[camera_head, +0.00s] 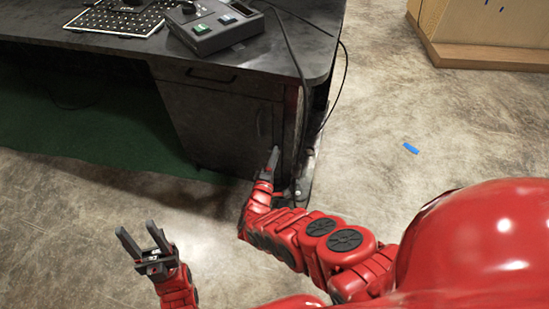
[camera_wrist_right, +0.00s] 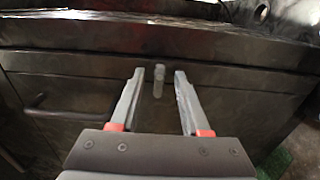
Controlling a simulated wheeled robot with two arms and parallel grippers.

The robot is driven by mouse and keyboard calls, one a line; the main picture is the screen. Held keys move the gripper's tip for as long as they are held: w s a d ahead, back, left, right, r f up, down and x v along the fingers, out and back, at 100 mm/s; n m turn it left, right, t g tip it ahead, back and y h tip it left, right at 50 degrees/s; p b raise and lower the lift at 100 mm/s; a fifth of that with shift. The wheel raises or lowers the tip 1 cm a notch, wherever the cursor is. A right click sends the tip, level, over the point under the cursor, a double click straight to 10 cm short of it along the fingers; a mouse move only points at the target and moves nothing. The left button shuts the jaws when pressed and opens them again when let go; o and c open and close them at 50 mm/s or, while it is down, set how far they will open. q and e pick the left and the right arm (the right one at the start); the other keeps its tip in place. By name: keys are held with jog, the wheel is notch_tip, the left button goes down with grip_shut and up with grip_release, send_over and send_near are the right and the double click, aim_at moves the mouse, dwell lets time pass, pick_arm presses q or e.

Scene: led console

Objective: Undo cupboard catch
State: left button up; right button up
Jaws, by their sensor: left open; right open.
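The cupboard (camera_head: 212,125) is a dark grey unit under the right end of the desk. My right gripper (camera_head: 271,158) is at the lower right part of its front. In the right wrist view, a small light grey catch (camera_wrist_right: 158,83) stands out from the dark front. The open fingers of my right gripper (camera_wrist_right: 159,75) are on either side of it, with a gap visible on both sides. The catch cannot be made out in the head view. My left gripper (camera_head: 140,245) is open and empty over the floor, away from the cupboard.
A dark bar handle (camera_wrist_right: 50,114) shows at the left in the right wrist view. A control box (camera_head: 213,27) and a perforated panel (camera_head: 120,17) sit on the desktop. Black cables (camera_head: 343,75) hang beside the cupboard. A blue piece (camera_head: 411,148) lies on open floor.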

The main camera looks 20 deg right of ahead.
grip_shut()
jog(key=shift+m, duration=0.3)
dwell(0.4)
jog(key=shift+f+m+b, duration=0.1)
jog(key=shift+m+b, duration=0.55)
jog(key=shift+m, duration=8.05)
